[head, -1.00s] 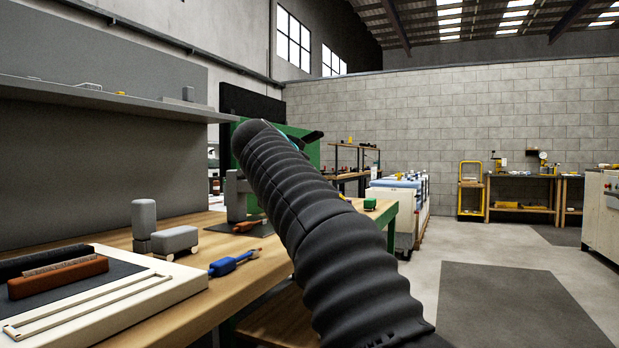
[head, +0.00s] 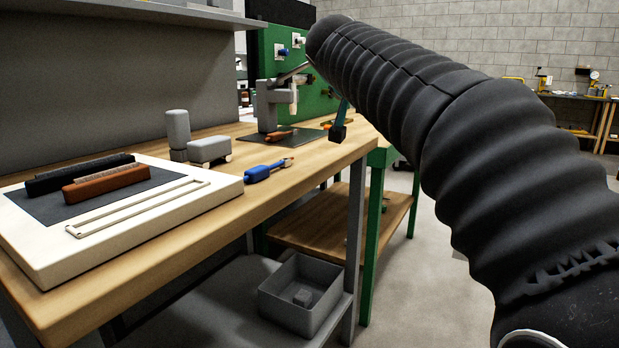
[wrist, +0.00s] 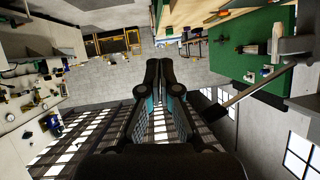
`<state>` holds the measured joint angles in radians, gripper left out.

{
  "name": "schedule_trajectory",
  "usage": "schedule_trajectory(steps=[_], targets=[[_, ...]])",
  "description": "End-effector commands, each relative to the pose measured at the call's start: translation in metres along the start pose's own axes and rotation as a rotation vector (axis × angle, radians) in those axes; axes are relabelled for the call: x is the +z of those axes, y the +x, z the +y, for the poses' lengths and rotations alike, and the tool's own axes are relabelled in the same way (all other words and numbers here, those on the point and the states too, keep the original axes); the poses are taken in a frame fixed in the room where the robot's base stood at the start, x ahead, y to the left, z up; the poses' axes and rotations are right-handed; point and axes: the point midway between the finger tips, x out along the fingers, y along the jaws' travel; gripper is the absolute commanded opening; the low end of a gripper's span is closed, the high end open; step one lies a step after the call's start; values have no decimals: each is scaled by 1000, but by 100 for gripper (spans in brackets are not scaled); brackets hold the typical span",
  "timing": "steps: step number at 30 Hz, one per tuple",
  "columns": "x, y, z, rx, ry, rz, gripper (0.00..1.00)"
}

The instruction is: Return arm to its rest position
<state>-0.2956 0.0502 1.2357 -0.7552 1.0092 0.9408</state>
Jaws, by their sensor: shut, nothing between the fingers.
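My gripper shows in the wrist view (wrist: 161,68) with its two dark fingers together, shut and empty. In the head view my black ribbed arm rises from the lower right toward the upper middle. A small dark part of my gripper (head: 338,132) hangs past the arm's far end, above the right end of the wooden workbench (head: 300,172); the rest of it is hidden behind the arm. The gripper appears clear of the bench, touching nothing that I can see.
On the bench are a white tray (head: 222,192) with dark and brown bars, grey blocks (head: 178,128), a blue tool (head: 262,173) and a grey stand (head: 266,105). A green panel (head: 318,104) stands behind. A grey bin (head: 290,318) sits on the lower shelf. Floor right of the bench is open.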

Motion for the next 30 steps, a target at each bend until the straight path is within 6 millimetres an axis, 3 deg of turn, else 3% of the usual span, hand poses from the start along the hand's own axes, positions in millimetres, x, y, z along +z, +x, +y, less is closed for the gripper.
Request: schedule_trajectory(steps=[1,8,18,24,30], targets=[[10,-9,18,1,-32,-40,0],[88,-39,87,-33,-182,-230,0],[238,-97,176,-140,-334,-480,0],[323,-126,210,-215,-380,-582,0],[368,-140,221,-257,-398,-625,0]])
